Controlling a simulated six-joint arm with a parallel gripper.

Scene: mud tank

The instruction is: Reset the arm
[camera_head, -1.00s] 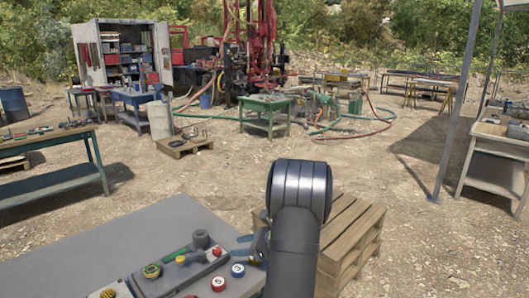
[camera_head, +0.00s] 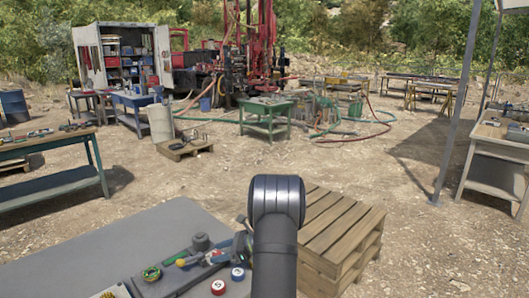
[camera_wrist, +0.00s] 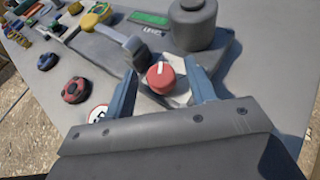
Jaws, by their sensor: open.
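My gripper (camera_wrist: 163,84) is open. Its two blue-grey fingers stand on either side of a red knob (camera_wrist: 160,76) with a white line, which sits on a pale square plate on the grey panel. The wrist view does not show clearly whether the fingers touch the knob. In the head view my gripper is partly hidden behind my dark arm, low over the grey table (camera_head: 90,250), at the panel's right end.
A grey cylinder (camera_wrist: 193,22) stands close beyond the red knob. A wooden pallet stack (camera_head: 340,235) stands right of the table. Open ground lies beyond.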

